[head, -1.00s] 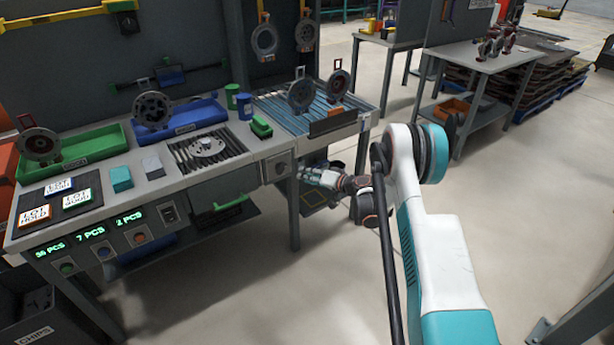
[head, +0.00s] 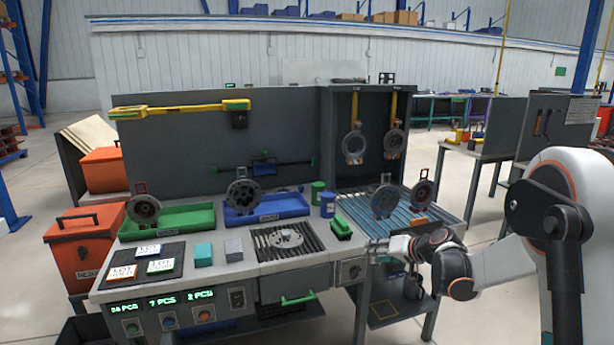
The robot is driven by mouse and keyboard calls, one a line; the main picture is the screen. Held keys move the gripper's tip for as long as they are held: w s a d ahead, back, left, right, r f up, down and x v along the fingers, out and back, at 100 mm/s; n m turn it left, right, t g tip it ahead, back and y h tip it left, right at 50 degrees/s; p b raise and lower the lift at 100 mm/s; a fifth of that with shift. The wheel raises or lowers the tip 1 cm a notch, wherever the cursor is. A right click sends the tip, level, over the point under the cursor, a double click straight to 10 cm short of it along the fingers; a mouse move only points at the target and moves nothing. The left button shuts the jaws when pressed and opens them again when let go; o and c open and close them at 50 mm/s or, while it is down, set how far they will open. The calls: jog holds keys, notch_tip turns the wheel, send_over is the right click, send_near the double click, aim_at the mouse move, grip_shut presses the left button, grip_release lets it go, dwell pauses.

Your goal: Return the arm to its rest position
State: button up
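My arm reaches in from the right edge of the head view, bent at the elbow, with its wrist low in front of the workbench's right end. My gripper (head: 378,250) points left, close to the bench's front edge below the blue ribbed rack. It is small and partly lost against the bench, so I cannot tell whether its fingers are open or shut. I see nothing clearly held in it.
The workbench (head: 215,268) carries a green tray (head: 190,222), a blue tray (head: 285,207), a slotted plate (head: 270,252) and the ribbed rack (head: 400,228) with discs. Two discs hang on the back panel. An orange reject bin (head: 82,250) stands left.

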jog(key=s+a+r+g+h, duration=0.1)
jog(key=s+a+r, duration=0.1)
jog(key=s+r, duration=0.6)
jog(key=s+a+r+g+h, duration=0.1)
jog(key=s+a+r+h, duration=0.15)
jog(key=s, duration=0.85)
jog(key=s+d+f+h, duration=0.1)
jog(key=s, duration=1.1)
jog(key=s+d+f+n+h, duration=0.1)
jog(key=s+d+h, duration=0.1)
jog(key=s, duration=1)
jog(key=shift+s+d+n, duration=0.15)
jog(key=shift+s+n, duration=0.05)
jog(key=shift+n, duration=0.1)
